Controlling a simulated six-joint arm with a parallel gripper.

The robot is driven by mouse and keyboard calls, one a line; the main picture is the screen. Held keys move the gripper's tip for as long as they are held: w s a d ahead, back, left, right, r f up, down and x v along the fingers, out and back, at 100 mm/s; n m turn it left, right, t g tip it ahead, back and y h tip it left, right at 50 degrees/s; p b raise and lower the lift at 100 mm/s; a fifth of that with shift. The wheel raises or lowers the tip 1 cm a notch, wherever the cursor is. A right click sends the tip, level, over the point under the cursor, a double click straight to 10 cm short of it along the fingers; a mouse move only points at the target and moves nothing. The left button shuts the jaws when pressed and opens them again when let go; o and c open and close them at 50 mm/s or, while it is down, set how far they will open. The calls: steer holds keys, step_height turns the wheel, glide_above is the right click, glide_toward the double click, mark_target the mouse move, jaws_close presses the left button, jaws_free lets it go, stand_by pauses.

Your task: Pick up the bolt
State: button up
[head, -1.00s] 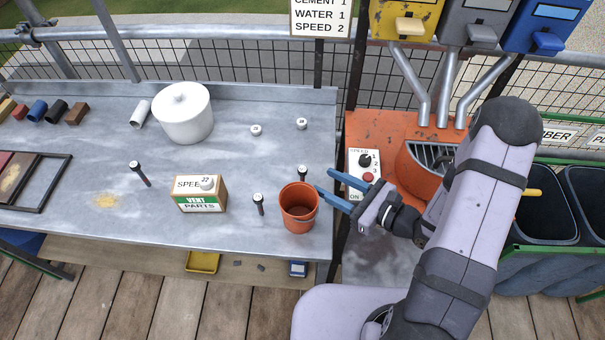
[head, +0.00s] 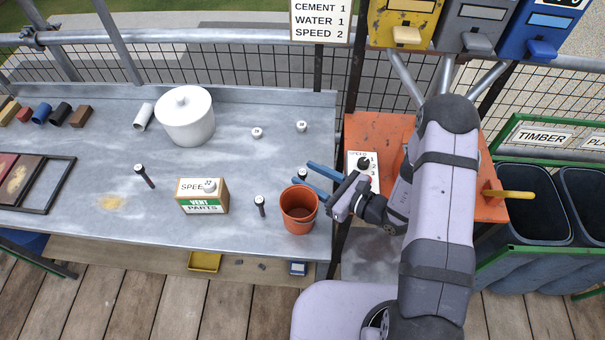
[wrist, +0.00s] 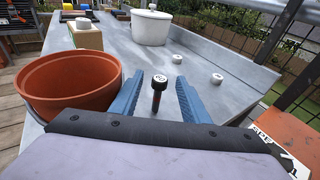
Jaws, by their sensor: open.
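A black bolt with a pale marked head (wrist: 159,82) stands upright on the bench in the wrist view, between the two blue fingers of my gripper (wrist: 157,98). In the head view its head (head: 302,172) shows beside the open blue fingers of my gripper (head: 318,180), and its shaft is partly hidden. The fingers are apart, and I see no contact with the bolt. Two more bolts stand on the bench, one (head: 260,206) left of the pot and one (head: 144,176) farther left.
A terracotta pot (head: 299,222) stands close beside my gripper. An orange mixer stand (head: 380,128) is to the right.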

steer(key=shift+w+a, duration=0.15)
steer(key=shift+a, duration=0.1)
jaws_close()
steer(key=shift+r, duration=0.15)
step_height(320, 180, up, 10)
steer(key=b, duration=0.1)
steer(key=shift+f, duration=0.2)
stand_by(0.6)
